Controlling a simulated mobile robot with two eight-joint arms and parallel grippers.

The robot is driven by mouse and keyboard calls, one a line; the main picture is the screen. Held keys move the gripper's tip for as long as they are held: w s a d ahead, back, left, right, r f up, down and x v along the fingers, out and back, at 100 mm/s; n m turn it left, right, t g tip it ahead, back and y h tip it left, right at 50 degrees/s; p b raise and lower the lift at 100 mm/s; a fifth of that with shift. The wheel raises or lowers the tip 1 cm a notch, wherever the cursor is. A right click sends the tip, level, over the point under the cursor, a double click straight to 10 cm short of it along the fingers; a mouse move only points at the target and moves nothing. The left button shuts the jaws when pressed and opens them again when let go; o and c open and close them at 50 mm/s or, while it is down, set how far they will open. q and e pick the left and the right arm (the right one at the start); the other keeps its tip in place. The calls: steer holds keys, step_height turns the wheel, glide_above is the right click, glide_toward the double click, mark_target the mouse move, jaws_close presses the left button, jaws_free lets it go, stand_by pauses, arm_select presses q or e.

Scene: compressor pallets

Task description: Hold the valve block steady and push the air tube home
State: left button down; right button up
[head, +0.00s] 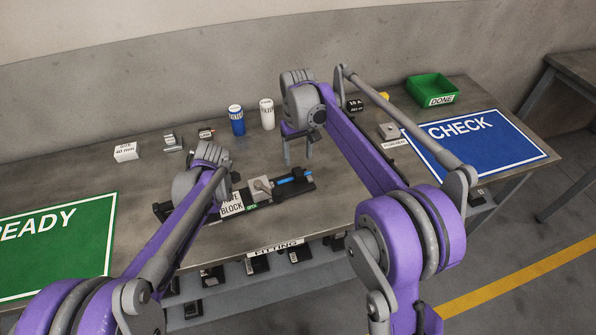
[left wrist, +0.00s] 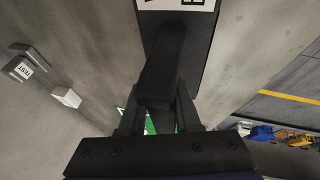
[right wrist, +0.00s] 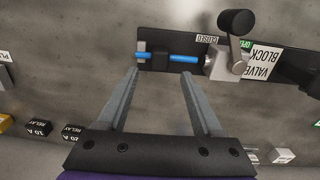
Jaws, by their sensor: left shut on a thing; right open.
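The valve block (head: 261,186) is a grey metal block on a long black base (head: 297,190), with a "VALVE BLOCK" label (right wrist: 262,62) and a black-knobbed lever (right wrist: 237,22). The blue air tube (right wrist: 182,58) lies along the base, its end close to the block; I cannot tell how far in it sits. My left gripper (left wrist: 158,105) is shut on a black upright grip (left wrist: 165,60) at the label end of the base; my arm hides this in the head view. My right gripper (right wrist: 159,75) is open and empty, fingers pointing down, behind the tube in the head view (head: 298,158).
A green DONE bin (head: 432,88) and blue CHECK mat (head: 485,140) are at right; a green READY mat (head: 60,240) is at left. Small labelled parts sit along the back.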

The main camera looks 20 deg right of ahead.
mark_target(298, 171)
step_height(298, 171, down, 8)
steer(key=shift+r, duration=0.15)
jaws_close()
stand_by(0.4)
stand_by(1.1)
